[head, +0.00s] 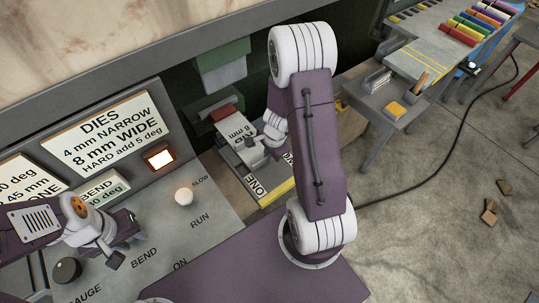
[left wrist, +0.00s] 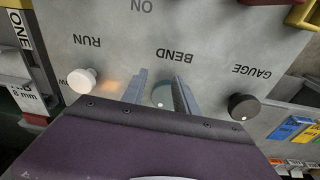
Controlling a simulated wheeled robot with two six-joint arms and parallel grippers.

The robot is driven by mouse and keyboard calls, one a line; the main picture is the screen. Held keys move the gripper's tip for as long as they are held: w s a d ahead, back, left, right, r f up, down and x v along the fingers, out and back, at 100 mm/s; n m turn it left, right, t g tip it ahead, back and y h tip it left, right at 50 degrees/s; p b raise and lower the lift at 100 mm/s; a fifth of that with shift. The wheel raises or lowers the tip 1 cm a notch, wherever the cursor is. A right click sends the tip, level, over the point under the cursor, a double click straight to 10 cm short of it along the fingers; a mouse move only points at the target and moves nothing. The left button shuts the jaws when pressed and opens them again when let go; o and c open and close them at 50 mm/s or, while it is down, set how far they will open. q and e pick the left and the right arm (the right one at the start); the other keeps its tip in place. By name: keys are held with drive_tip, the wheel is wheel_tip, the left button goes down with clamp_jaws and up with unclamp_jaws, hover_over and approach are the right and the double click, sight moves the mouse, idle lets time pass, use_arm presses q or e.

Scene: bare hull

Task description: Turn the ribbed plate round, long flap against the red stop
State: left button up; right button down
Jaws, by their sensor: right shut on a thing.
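A light grey plate with black print (head: 233,127), which I take to be the ribbed plate, lies on the press bed by the red stop (head: 224,112). Its ribs and flaps are too small to tell, and so is contact with the stop. My right gripper (head: 259,145) is shut on its right side; my right arm hides part of the bed. My left gripper (head: 126,240) is open above the control panel (head: 222,217). In the left wrist view its fingers (left wrist: 161,88) stand apart, with a round grey-green knob (left wrist: 162,96) showing between them.
A white knob (head: 184,196), a lit button (head: 159,158) and a black gauge knob (head: 67,270) are on the panel. The dark green press tool (head: 221,50) hangs over the bed. A side table (head: 383,100) stands right. A cable (head: 440,170) crosses the floor.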

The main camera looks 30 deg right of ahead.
drive_tip(key=c, duration=1.5)
unclamp_jaws()
drive_tip(key=shift+r, duration=0.1)
wheel_tip(320, 180, up, 9)
drive_tip(key=s+p, duration=0.1)
drive_tip(key=p, duration=0.5)
drive_tip(key=shift+s+p, duration=0.3)
drive_tip(key=shift+p, duration=0.1)
